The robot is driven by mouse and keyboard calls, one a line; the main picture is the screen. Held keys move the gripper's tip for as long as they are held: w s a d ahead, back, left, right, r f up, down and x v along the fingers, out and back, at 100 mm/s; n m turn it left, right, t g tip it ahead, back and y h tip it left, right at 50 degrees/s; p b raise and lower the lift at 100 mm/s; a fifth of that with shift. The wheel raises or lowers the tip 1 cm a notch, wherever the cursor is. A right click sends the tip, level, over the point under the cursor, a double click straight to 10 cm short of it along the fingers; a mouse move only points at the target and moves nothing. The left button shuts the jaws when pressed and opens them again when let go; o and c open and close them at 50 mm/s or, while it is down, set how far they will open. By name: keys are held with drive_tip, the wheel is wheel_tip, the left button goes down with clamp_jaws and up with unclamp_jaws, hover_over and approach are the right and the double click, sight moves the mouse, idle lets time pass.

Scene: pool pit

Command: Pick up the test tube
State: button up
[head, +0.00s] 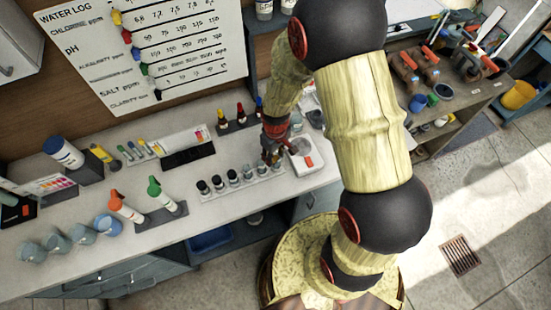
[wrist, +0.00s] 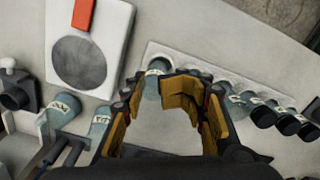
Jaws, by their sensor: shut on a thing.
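The test tube (wrist: 153,82) is a small blue-grey vial with a pale label. In the wrist view it stands between my fingertips at the left end of a white rack (wrist: 150,50). My gripper (wrist: 154,86) is shut on it with yellow-padded fingers. I cannot tell whether its base still sits in the rack. In the head view my gripper (head: 271,155) is low over the right end of the rack (head: 242,187), and the held tube is mostly hidden there. Several dark-capped vials (head: 218,182) stand along the rest of the rack.
A white device with a round grey plate and orange strip (head: 303,155) sits close to the right of my gripper. Dropper bottles (head: 240,113) stand behind. The counter's front strip is clear.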

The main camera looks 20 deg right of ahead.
wheel_tip(320, 180, up, 2)
drive_tip(key=shift+r, duration=0.25)
drive_tip(key=s+d+r, duration=0.3)
drive_tip(key=s+r, duration=0.6)
drive_tip(key=s, duration=0.4)
drive_tip(key=shift+s+d+r, duration=0.3)
